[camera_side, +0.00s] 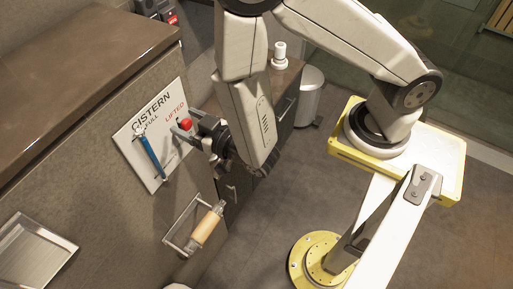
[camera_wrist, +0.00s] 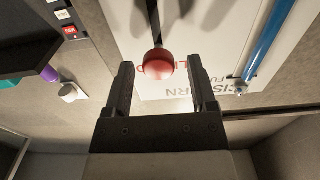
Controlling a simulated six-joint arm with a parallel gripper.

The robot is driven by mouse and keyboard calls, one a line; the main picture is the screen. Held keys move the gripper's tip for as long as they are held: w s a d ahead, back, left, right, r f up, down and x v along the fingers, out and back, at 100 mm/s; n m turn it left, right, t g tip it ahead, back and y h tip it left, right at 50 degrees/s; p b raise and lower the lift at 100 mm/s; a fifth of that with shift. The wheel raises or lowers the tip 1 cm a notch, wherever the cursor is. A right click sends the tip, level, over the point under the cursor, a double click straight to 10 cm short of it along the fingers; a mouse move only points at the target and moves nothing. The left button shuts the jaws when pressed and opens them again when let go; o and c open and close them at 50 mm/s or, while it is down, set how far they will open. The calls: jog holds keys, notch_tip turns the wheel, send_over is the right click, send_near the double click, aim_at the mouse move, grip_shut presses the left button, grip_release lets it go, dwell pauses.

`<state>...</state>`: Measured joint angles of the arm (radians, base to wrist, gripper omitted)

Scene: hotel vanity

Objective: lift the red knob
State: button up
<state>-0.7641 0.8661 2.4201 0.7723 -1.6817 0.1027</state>
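The red knob (camera_side: 186,124) is a small ball at the white sign panel (camera_side: 152,137) reading "CISTERN" and "LIFTED" on the brown wall. In the wrist view the knob (camera_wrist: 159,64) sits at the end of a thin dark rod, in front of the panel (camera_wrist: 205,50). My gripper (camera_side: 183,132) is at the panel with its fingers beside the knob. In the wrist view my gripper (camera_wrist: 163,85) is open, one finger on each side of the knob, with a gap visible on both sides. The knob appears near the fingertips.
A blue bar (camera_side: 150,155) is fixed on the panel beside the knob; it also shows in the wrist view (camera_wrist: 268,38). A roll holder with a tan roll (camera_side: 206,226) is below the panel. A brown counter (camera_side: 85,70) juts out above left. A metal tray (camera_side: 32,255) is at lower left.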

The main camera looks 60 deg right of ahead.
jog(key=shift+s+f, duration=0.1)
dwell(0.3)
jog(key=shift+s, duration=0.5)
jog(key=s, duration=0.6)
jog(key=shift+s, duration=0.3)
jog(key=w+d+f+m+g, duration=0.2)
jog(key=w+d+f+g, duration=0.15)
jog(key=w+g, duration=0.45)
jog(key=s+d+r+n+g, duration=0.1)
jog(key=s+d+r+g, duration=0.2)
jog(key=d, duration=0.3)
jog(key=s+d+r+n+g, duration=0.1)
jog(key=s+d+r+g, duration=0.3)
jog(key=d, duration=0.3)
